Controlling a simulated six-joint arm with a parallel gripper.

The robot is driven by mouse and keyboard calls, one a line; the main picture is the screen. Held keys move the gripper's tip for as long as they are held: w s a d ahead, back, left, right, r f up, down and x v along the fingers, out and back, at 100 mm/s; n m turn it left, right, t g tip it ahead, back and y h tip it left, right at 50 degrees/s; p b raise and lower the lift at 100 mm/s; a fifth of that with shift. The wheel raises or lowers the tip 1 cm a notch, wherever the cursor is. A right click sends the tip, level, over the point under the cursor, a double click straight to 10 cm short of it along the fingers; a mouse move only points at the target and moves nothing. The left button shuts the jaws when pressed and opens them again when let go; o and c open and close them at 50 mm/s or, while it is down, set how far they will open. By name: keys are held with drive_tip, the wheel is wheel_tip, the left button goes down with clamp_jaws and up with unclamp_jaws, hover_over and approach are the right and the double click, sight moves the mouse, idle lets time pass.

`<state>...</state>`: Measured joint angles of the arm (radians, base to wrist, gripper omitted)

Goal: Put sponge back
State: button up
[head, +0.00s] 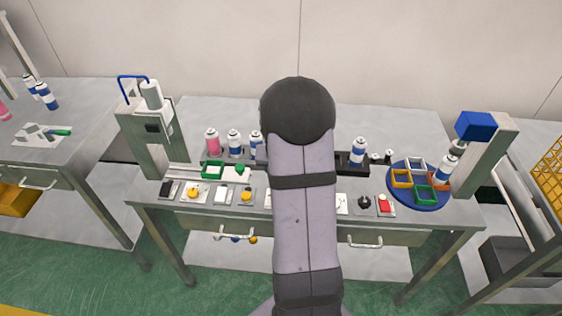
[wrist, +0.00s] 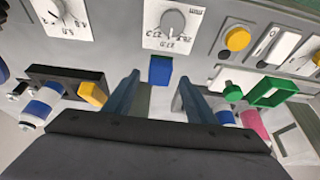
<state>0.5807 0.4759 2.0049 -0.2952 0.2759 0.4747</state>
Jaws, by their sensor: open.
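My gripper (wrist: 158,78) is open, its two dark blue fingers apart above the bench in the wrist view. A small blue block (wrist: 160,70) shows between the fingertips, apart from both. A small yellow block (wrist: 92,93) sits at the end of a black holder (wrist: 60,78), left of the fingers. I cannot tell for sure which block is the sponge. In the head view my arm hides the gripper and both blocks.
A white dial panel (wrist: 172,25) lies just beyond the blue block. A green frame (wrist: 270,93) and green knob (wrist: 232,92) are to the right. In the head view, a blue round tray (head: 395,200) with coloured bins stands at the right, and spray cans (head: 234,143) stand behind.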

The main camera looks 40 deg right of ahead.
drive_tip(key=v, duration=0.9)
drive_tip(key=s+a+f+n+g+y, duration=0.1)
drive_tip(key=s+a+f+n, duration=0.1)
drive_tip(key=s+a+n, duration=0.2)
drive_tip(key=s+a+f+n+g+y, duration=0.2)
drive_tip(key=s+a+n, duration=0.3)
drive_tip(key=a, duration=1.6)
drive_tip(key=s, duration=0.5)
drive_tip(key=shift+s+a+f, duration=0.25)
drive_tip(key=shift+r+p, duration=0.55)
drive_tip(key=shift+r, duration=0.3)
